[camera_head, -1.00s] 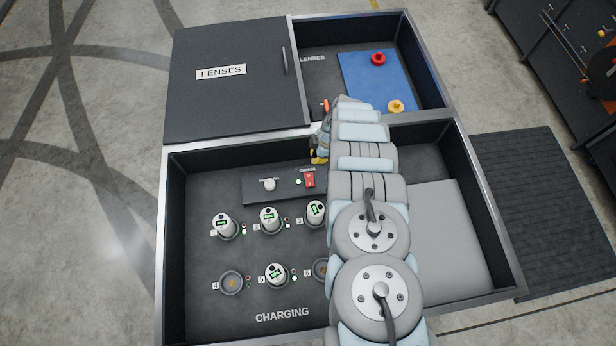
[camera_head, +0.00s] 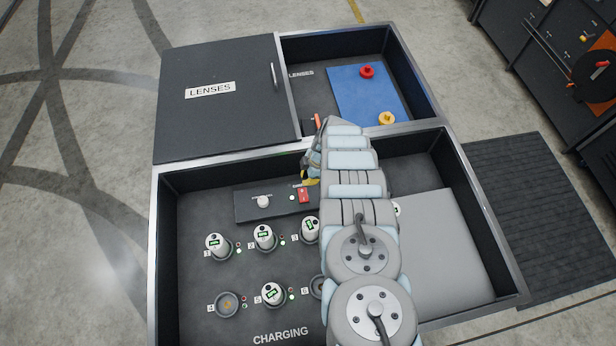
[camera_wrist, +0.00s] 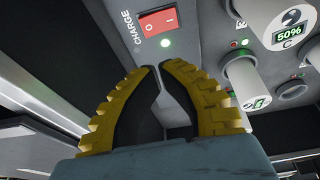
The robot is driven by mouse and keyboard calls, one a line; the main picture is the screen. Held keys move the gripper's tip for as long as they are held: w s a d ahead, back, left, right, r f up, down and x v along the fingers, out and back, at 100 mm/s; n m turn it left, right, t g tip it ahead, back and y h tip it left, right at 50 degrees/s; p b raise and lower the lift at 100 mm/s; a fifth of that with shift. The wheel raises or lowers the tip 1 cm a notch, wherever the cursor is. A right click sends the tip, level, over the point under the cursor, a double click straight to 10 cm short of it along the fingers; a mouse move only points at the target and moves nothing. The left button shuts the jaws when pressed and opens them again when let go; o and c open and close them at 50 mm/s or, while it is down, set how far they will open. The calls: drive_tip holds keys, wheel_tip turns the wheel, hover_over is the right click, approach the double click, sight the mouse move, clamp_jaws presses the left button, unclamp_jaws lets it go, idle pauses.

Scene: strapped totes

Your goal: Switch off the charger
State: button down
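My gripper (camera_head: 310,181) is just behind the switch, partly hidden by my arm. In the wrist view my gripper (camera_wrist: 157,67) has its yellow fingertips nearly together with nothing between them, a little short of the switch. Contact with the panel cannot be seen.
Several white batteries (camera_head: 264,237) stand in numbered charging sockets; socket 4 (camera_head: 227,305) is empty. A grey pad (camera_head: 440,255) fills the tote's right side. Behind is the lenses tote with a closed lid (camera_head: 215,120) on its left, and a blue mat (camera_head: 365,98) with red and yellow knobs.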

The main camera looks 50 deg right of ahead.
drive_tip(key=b, duration=0.5)
hover_over(299, 193)
drive_tip(key=s, duration=0.1)
wheel_tip(299, 193, down, 7)
drive_tip(key=shift+s+d, duration=0.1)
drive_tip(key=f+b, duration=0.1)
drive_tip(key=b, duration=0.1)
drive_tip(key=f+b, duration=0.2)
drive_tip(key=shift+w+d+f, duration=0.2)
